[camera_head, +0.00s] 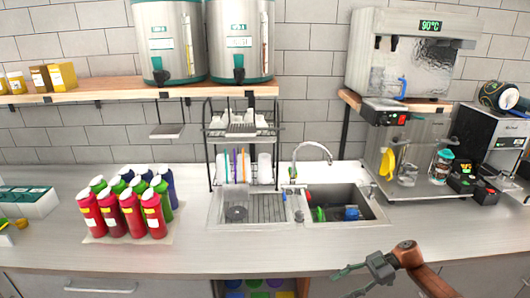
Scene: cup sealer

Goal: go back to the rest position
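My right gripper (346,283) is at the bottom right, in front of the counter's front edge. Its arm comes in from the lower right corner. Its two grey fingers point left and look spread apart, with nothing visible between them. My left gripper and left arm are not in view.
The counter (270,253) is clear along its front. Several red, green and blue bottles (130,212) stand at the left. A sink (340,203) with a dish rack (241,150) is in the middle. A dispenser (407,65) and a black-topped machine (490,135) stand at the right.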

